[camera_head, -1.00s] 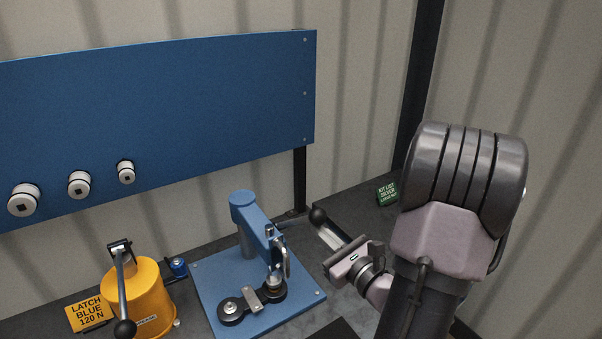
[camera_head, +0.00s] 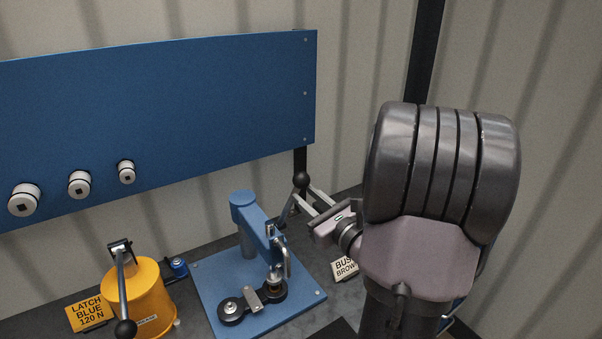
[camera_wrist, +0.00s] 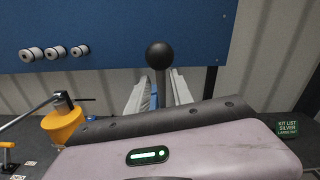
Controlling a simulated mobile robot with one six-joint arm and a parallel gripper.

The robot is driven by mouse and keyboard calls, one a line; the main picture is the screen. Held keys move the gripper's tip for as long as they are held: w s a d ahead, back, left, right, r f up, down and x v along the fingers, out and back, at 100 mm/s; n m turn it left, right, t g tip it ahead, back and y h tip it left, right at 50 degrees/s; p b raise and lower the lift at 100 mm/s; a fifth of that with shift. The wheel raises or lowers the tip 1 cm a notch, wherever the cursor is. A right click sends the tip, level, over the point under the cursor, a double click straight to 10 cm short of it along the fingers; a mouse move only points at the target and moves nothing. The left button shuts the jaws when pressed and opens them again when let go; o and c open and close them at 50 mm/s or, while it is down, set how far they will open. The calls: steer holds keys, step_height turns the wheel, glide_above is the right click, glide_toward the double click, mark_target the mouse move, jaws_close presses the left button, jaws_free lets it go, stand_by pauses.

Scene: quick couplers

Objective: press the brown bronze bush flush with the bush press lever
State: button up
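The blue bush press (camera_head: 247,222) stands on a blue base plate (camera_head: 207,290). Its lever ends in a black ball knob (camera_head: 301,180) and slants up to the right from the press head. In the wrist view the knob (camera_wrist: 160,55) sits ahead, just beyond my fingertips. My gripper (camera_head: 311,200) is at the lever, its fingers apart on either side of the shaft, with a gap showing in the wrist view (camera_wrist: 158,92). Under the press ram is a dark round holder (camera_head: 273,290). The bronze bush cannot be made out clearly there, so its seating is not visible.
A yellow pot (camera_head: 137,288) with its own black-knobbed lever stands left of the press, beside an orange latch card (camera_head: 90,312). A bush card (camera_head: 344,268) lies right of the press. A green kit card (camera_wrist: 288,128) is at the right. A blue panel (camera_head: 160,110) rises behind.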

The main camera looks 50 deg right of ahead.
steer(key=b+v, duration=0.1)
steer(key=v, duration=0.6)
steer(key=shift+b, duration=0.4)
